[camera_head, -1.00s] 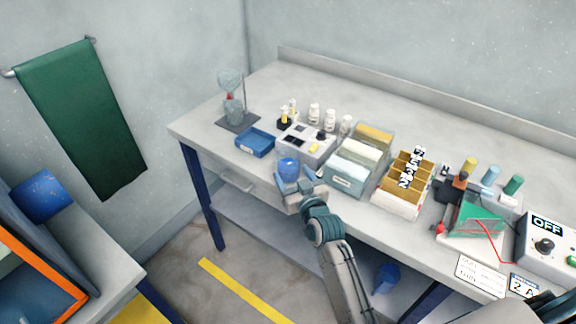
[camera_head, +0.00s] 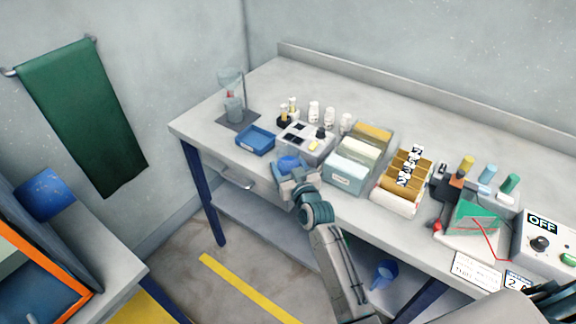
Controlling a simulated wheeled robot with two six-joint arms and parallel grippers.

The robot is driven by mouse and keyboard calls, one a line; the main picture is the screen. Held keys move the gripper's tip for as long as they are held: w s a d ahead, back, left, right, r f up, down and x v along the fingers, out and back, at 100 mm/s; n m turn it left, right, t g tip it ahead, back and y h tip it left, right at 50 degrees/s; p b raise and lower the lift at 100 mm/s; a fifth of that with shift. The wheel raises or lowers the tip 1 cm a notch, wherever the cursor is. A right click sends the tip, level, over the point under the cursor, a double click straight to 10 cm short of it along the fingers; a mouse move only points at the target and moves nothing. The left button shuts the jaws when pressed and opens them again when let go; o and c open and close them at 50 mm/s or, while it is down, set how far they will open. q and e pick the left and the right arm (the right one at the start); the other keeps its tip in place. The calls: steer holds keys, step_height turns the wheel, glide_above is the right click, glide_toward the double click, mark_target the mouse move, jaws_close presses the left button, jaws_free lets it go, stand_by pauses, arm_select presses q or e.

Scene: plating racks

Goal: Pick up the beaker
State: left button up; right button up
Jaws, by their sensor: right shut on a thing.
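A beaker with blue contents (camera_head: 289,162) is at the front edge of the bench, left of the card boxes. My right gripper (camera_head: 292,173) is shut on it, and the gripper covers most of its lower part. I cannot tell whether the beaker still touches the bench. My left gripper is not in view.
A blue tray (camera_head: 255,141) and a grey device (camera_head: 306,144) stand close behind the beaker. A file box (camera_head: 345,175) is just to the right. A glass vessel stand (camera_head: 236,118) is at the far left. The rear of the bench is clear.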

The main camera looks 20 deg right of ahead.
mark_target(293, 165)
steer(key=shift+r, duration=0.15)
steer(key=shift+r, duration=0.25)
steer(key=r, duration=0.1)
steer(key=r+b, duration=0.1)
steer(key=shift+s+r, duration=0.3)
steer(key=s+d+r+b, duration=0.1)
steer(key=s+d+b, duration=0.1)
steer(key=s, duration=1.3)
steer(key=shift+r+b, duration=0.3)
steer(key=shift+b, duration=0.45)
steer(key=shift+s, duration=0.15)
